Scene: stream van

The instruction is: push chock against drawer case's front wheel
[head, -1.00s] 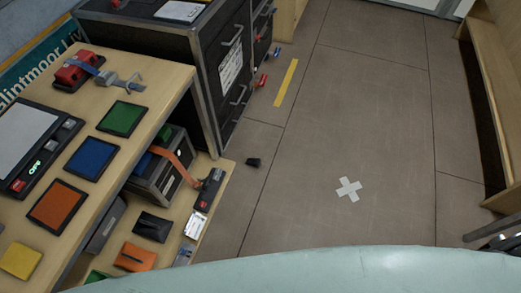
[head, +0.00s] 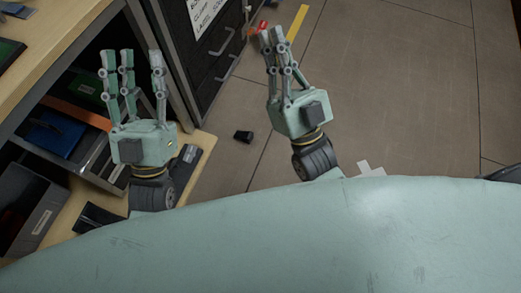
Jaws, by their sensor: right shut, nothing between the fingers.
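The small black chock (head: 243,136) lies on the brown floor in the head view, just off the drawer case's near corner. The drawer case (head: 212,50) is black with metal edges and handles and stands upper centre. Its front wheel near the chock is not clearly visible. My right gripper (head: 273,34) is shut and empty, raised to the right of the chock and case. My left gripper (head: 134,60) has its fingers spread, open and empty, in front of the wooden shelf unit to the left of the chock.
The wooden bench (head: 70,45) with a lower shelf fills the left, holding a blue item (head: 55,133) and dark boxes. A red part (head: 262,27) and a yellow floor strip (head: 298,22) lie beyond my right gripper. Floor to the right is free, with a white taped cross (head: 371,169).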

